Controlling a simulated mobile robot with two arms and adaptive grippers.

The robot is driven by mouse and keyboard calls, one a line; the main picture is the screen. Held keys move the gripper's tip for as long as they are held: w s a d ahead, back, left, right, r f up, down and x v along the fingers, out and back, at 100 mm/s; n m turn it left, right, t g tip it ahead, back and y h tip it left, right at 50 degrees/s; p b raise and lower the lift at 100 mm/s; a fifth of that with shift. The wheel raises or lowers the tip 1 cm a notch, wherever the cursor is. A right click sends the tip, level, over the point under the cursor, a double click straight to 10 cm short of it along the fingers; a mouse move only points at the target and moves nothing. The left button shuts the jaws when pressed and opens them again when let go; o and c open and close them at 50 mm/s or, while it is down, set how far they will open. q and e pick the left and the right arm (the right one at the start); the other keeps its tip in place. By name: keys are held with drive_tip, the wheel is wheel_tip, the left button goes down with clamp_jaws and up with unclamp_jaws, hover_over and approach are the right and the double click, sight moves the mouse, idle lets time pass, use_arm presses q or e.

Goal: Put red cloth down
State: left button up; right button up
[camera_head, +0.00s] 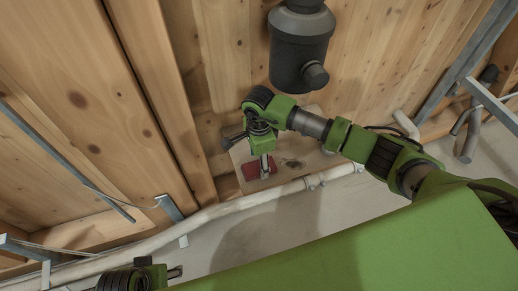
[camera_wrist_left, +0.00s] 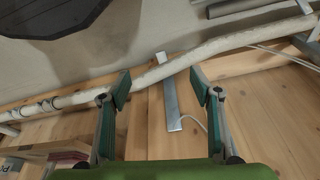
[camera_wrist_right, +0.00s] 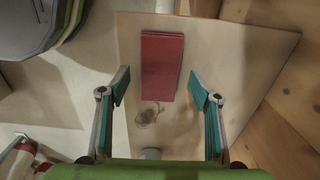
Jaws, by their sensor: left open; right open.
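The red cloth (camera_wrist_right: 162,64) is a flat, folded rectangle lying on a pale wooden board (camera_wrist_right: 226,50) in the right wrist view. In the head view the cloth (camera_head: 249,170) shows beside my right gripper (camera_head: 265,168), which partly covers it. My right gripper is open and also shows in the right wrist view (camera_wrist_right: 160,88). The cloth lies beyond and between its fingertips, apart from both fingers as far as I can see. My left gripper (camera_wrist_left: 160,88) is open and empty, facing a wooden wall. In the head view only part of it shows at the bottom left.
The board has a dark stain (camera_wrist_right: 149,116) near the cloth. A white pipe (camera_head: 232,208) runs along the wall's foot. A dark grey cylinder (camera_head: 300,50) stands above my right arm. Metal brackets (camera_head: 168,208) stick out from the wall.

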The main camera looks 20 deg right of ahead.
sight(259, 167)
wheel_tip(259, 167, up, 6)
drive_tip(key=p, duration=0.3)
drive_tip(key=shift+f+p, duration=0.2)
drive_tip(key=shift+p, duration=0.1)
use_arm(q)
drive_tip(key=s+f+g, duration=0.1)
drive_tip(key=s+f, duration=0.2)
drive_tip(key=f, duration=1)
drive_tip(key=shift+s+a+f, duration=0.15)
drive_tip(key=shift+s+f, duration=0.1)
drive_tip(key=shift+f, duration=0.05)
use_arm(e)
drive_tip(key=shift+r, duration=0.15)
